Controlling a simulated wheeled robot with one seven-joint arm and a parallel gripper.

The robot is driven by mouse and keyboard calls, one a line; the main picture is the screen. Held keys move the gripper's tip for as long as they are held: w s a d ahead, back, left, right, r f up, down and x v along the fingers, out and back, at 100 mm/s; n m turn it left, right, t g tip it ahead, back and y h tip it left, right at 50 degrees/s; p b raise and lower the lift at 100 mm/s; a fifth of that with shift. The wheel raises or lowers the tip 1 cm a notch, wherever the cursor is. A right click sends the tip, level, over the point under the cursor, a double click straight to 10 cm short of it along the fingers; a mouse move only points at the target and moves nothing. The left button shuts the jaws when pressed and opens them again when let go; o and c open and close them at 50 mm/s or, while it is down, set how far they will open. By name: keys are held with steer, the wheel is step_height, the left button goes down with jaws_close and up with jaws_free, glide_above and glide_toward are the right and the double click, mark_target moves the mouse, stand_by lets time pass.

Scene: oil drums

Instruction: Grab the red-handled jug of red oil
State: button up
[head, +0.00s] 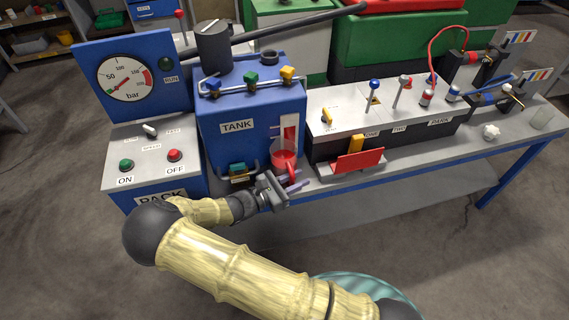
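The jug (283,151) is clear, with red oil inside, and stands upright at the front of the blue tank marked TANK (215,150). Its red handle (292,170) points to the front, toward my gripper. My gripper (297,181) is just in front of and below the jug in the picture. Its two purplish fingers show apart, with a gap between them, and reach close to the lower end of the handle. I cannot tell whether they touch the handle. The gripper body hides part of the bench edge there.
A red tray-like part (357,161) stands right of the jug on the grey bench (470,150). Left is a panel with a green ON button (126,165) and a red OFF button (174,155). A pressure gauge (122,79) stands behind. A teal ribbed drum (365,288) is at the bottom.

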steer(key=shift+w+d, duration=0.15)
steer(key=shift+d, duration=0.05)
steer(key=shift+c, duration=0.3)
jaws_close()
steer(key=shift+r, duration=0.2)
steer(key=shift+w+r, duration=0.1)
steer(key=shift+r, duration=0.4)
step_height(320, 180, up, 26)
steer(key=p, duration=0.2)
steer(key=shift+r+p, duration=0.25)
steer(key=shift+p, duration=0.15)
stand_by(1.2)
stand_by(0.8)
